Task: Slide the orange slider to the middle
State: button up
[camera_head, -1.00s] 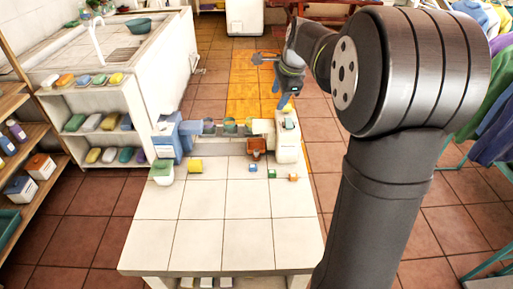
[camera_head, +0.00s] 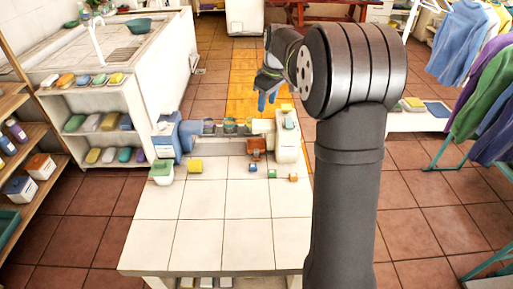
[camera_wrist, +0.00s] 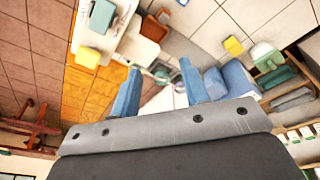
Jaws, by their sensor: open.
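The orange slider (camera_head: 257,146) is a brownish-orange piece at the right part of a rail device, close against the white end block (camera_head: 286,138). The rail (camera_head: 222,128) runs left from there to a blue end block (camera_head: 167,138). In the wrist view the orange slider (camera_wrist: 154,28) shows near the top, beside the white end block (camera_wrist: 138,48). My gripper (camera_head: 266,102) has blue fingers, open, beyond and above the rail's right half. In the wrist view the open fingers (camera_wrist: 160,84) have nothing held between them, with the rail blurred behind.
A yellow block (camera_head: 195,166) and a green-topped white container (camera_head: 161,172) stand at left. The tabletop's front (camera_head: 220,225) is clear.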

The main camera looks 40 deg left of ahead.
aim_at(256, 150)
jog(key=a+f+n, duration=0.1)
jog(key=f+n, duration=0.6)
jog(key=n, duration=0.1)
jog(key=a+f+n+h, duration=0.1)
jog(key=a+f+n, duration=0.1)
jog(key=f+n, duration=0.6)
jog(key=a+f+n+h, duration=0.1)
jog(key=f+n, duration=0.6)
jog(key=n, duration=0.3)
jog(key=shift+s+a+f, duration=0.15)
jog(key=shift+s+f, duration=0.05)
jog(key=shift+s, duration=0.05)
jog(key=shift+c, duration=0.2)
